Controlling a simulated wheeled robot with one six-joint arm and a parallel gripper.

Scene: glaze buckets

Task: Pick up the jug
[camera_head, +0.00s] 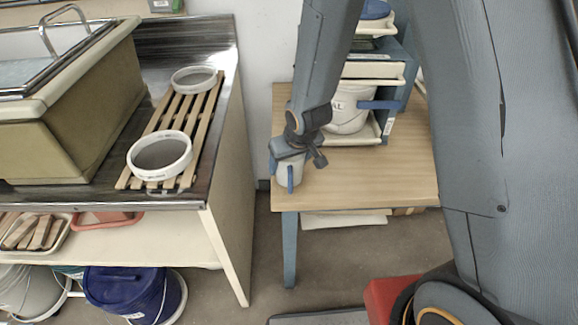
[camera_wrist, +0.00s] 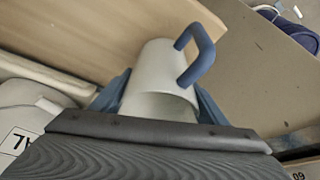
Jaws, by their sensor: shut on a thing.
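The jug (camera_wrist: 155,68) is pale grey-white with a blue handle (camera_wrist: 203,50). In the head view the jug (camera_head: 289,172) is at the front left corner of the small wooden table (camera_head: 400,175), partly hidden by my gripper. My gripper (camera_head: 291,168) is above it, pointing down. In the wrist view my gripper (camera_wrist: 160,100) has its blue fingers on either side of the jug, shut on it. I cannot tell whether the jug's base touches the table.
Left, a metal counter holds a slatted wooden rack (camera_head: 183,115) with two white rings and a sink box (camera_head: 75,120). Buckets stand below. The table's front right is clear.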

